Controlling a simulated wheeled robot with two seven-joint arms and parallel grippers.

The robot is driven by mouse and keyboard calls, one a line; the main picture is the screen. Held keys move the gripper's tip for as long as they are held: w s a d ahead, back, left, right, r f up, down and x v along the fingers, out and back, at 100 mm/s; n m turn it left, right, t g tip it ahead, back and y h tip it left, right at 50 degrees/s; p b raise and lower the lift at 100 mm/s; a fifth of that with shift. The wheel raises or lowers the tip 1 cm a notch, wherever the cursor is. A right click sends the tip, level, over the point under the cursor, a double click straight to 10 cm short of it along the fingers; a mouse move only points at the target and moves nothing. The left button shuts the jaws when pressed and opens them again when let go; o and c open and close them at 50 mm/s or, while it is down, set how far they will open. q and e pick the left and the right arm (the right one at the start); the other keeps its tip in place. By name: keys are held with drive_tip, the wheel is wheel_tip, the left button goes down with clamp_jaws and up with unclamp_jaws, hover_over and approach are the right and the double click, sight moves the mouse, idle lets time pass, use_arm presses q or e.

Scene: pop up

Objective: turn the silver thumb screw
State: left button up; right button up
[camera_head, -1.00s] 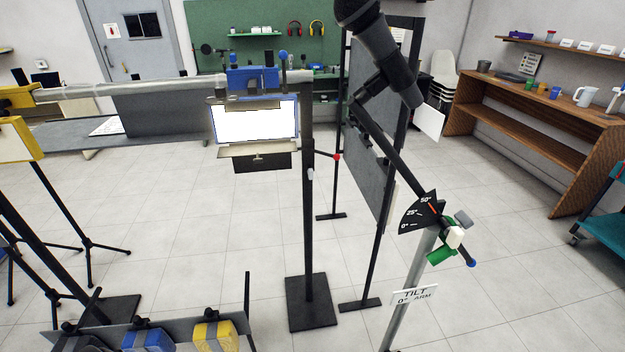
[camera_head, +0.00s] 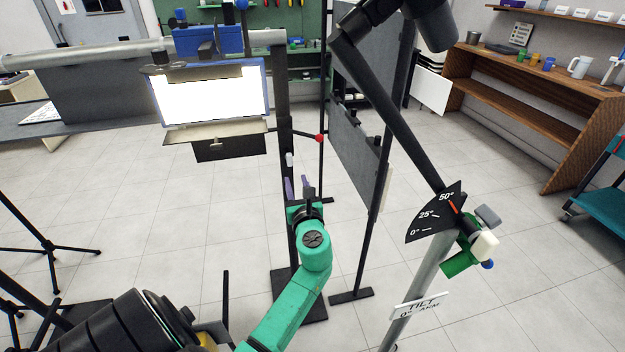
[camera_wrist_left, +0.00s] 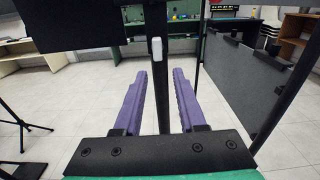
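A small pale silver thumb screw (camera_head: 290,159) sticks out from the dark upright pole (camera_head: 284,105) under the lit panel. It also shows in the left wrist view (camera_wrist_left: 156,48), above and between the finger lines. My left gripper (camera_head: 298,188) is just below the screw in the head view, with its purple fingers pointing up and away. In the left wrist view the gripper (camera_wrist_left: 157,88) is open and empty, and the pole shows beyond the gap between the fingers. No contact with the screw shows. My right gripper is not in view.
The lit panel (camera_head: 210,95) hangs from a horizontal tube left of the pole. A grey board (camera_head: 368,100) stands to the right. A tilting microphone boom (camera_head: 395,110) with an angle scale (camera_head: 436,213) and knobs stands nearer right. Open floor lies between the stands.

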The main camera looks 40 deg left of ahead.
sight(290, 162)
use_arm(q)
drive_tip(key=b+x, duration=0.1)
drive_tip(key=x, duration=0.2)
drive_tip(key=r+x, duration=0.1)
drive_tip(key=x, duration=0.2)
drive_tip(key=shift+a+r+b, duration=0.1)
drive_tip(key=shift+r+b, duration=0.1)
drive_tip(key=shift+b, duration=0.15)
drive_tip(key=shift+w+a, duration=0.3)
drive_tip(key=shift+a, duration=0.2)
clamp_jaws()
drive_tip(key=n, duration=0.2)
drive_tip(key=shift+n, duration=0.4)
drive_tip(key=n, duration=1.3)
drive_tip(key=shift+n, duration=0.3)
drive_tip(key=shift+c, duration=1.3)
unclamp_jaws()
drive_tip(key=shift+n, duration=0.7)
drive_tip(key=o, duration=0.5)
